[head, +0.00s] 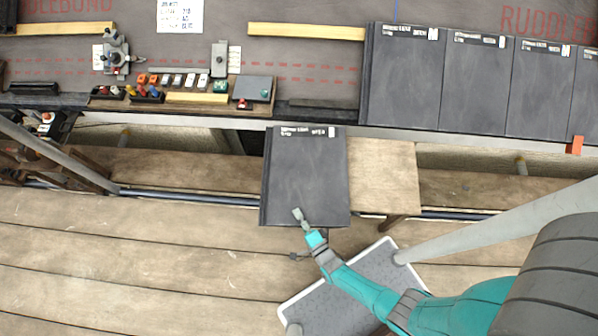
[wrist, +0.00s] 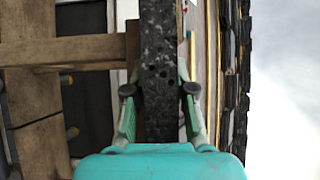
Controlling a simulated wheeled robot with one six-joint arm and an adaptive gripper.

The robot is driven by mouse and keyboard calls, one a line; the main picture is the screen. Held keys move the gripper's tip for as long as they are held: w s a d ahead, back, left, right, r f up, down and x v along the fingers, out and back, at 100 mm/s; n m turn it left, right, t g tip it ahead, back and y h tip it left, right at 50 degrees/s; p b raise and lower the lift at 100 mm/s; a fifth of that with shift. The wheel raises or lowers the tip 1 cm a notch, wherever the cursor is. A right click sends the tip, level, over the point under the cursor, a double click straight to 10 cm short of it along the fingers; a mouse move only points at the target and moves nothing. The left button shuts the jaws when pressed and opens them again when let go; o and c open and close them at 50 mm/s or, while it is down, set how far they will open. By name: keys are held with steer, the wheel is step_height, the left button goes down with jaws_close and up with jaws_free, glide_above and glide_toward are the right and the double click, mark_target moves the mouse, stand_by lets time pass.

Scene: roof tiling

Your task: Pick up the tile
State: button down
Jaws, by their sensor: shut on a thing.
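A dark grey flat tile (head: 306,180) with white print along its top edge is in the middle of the head view, in front of the roof edge. It overlaps the left part of a wooden board (head: 384,176). My gripper (head: 301,217) is at the tile's near edge. In the wrist view the tile shows edge-on as a speckled dark strip (wrist: 159,60) between the two green fingers of my gripper (wrist: 159,105), which are closed on it. I cannot tell whether the tile touches the board.
Several laid tiles (head: 487,85) cover the roof at the right. Tools and small coloured parts (head: 180,84) sit at the roof's left, with wooden battens (head: 306,32) above. Plank decking (head: 130,240) spreads below, with a grey rail (head: 190,199) along the roof side.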

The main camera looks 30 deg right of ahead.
step_height(320, 180, up, 17)
steer(key=shift+r, duration=0.15)
stand_by(0.5)
